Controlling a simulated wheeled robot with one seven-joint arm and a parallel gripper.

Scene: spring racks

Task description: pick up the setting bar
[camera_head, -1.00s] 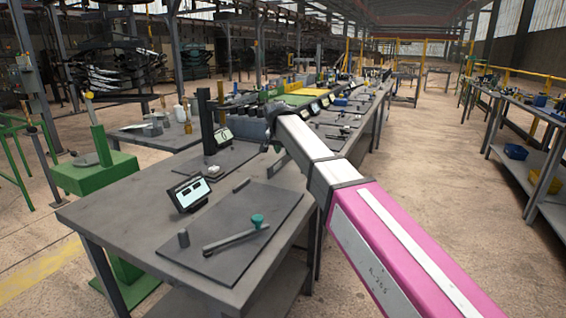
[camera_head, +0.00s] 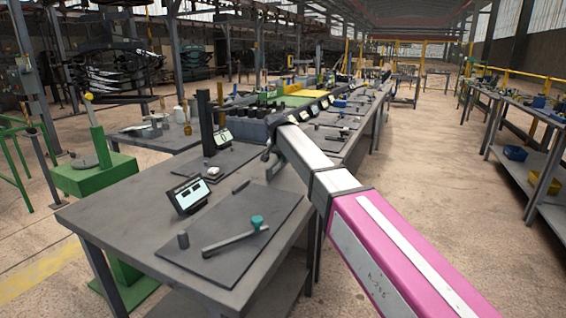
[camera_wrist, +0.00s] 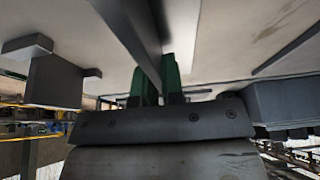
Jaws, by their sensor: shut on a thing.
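My gripper (camera_wrist: 156,84) shows two green fingers in the wrist view, shut on a long grey bar, the setting bar (camera_wrist: 133,30). The bar runs between the fingers and on to the top edge of that view. In the head view the end of my arm is over the far right part of the near bench (camera_head: 130,215). The fingers and the held bar are too small and too covered by my arm to make out there.
The aisle (camera_head: 430,160) at right is clear.

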